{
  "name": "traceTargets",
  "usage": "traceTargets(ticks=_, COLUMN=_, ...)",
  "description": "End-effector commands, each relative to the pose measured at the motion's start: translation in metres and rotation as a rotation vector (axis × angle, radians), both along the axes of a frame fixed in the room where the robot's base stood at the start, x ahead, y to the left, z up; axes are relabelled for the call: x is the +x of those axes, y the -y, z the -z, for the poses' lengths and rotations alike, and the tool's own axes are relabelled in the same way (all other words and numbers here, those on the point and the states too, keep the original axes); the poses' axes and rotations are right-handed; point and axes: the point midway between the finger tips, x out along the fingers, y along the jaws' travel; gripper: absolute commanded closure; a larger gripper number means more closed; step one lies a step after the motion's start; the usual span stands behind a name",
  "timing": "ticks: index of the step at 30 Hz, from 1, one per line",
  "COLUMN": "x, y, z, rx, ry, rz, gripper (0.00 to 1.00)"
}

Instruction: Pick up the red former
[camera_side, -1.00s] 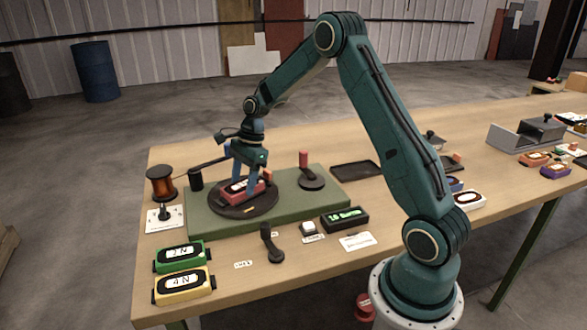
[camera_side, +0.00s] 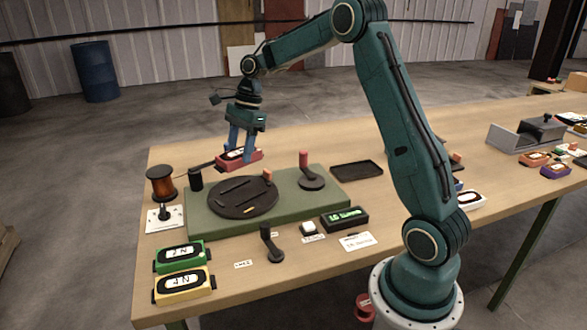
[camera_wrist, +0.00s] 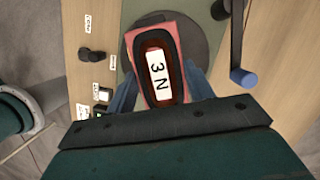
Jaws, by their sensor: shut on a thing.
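The red former (camera_side: 239,160) is held between the blue fingers of my gripper (camera_side: 241,152), raised above the back of the green base in the side view. In the wrist view the red former (camera_wrist: 157,62) shows a white label reading "3 N" inside a dark oval winding, with a blue finger of my gripper (camera_wrist: 160,90) on each side. The dark round turntable (camera_side: 243,197) on the green base (camera_side: 205,222) is empty.
A copper wire spool (camera_side: 160,182) stands at the left. Green (camera_side: 179,256) and yellow (camera_side: 183,286) formers lie at the front left. A red-knobbed crank (camera_side: 310,172) stands right of the turntable.

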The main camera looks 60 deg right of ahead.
Motion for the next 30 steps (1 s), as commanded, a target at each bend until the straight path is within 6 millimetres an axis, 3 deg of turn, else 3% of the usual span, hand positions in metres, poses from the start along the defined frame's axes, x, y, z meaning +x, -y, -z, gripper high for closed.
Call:
traceTargets(ticks=1, x=0.001, y=0.001, z=-0.015, rx=-0.004, ry=0.006, rz=0.000, gripper=0.74)
traceTargets(ticks=6, x=0.001, y=0.001, z=-0.050, rx=-0.003, ry=0.005, rz=0.000, gripper=0.74)
traceTargets(ticks=12, x=0.000, y=0.001, z=-0.077, rx=-0.002, ry=0.003, rz=0.000, gripper=0.74)
traceTargets(ticks=30, x=0.000, y=0.000, z=-0.101, rx=-0.001, ry=0.000, rz=-0.001, gripper=0.74)
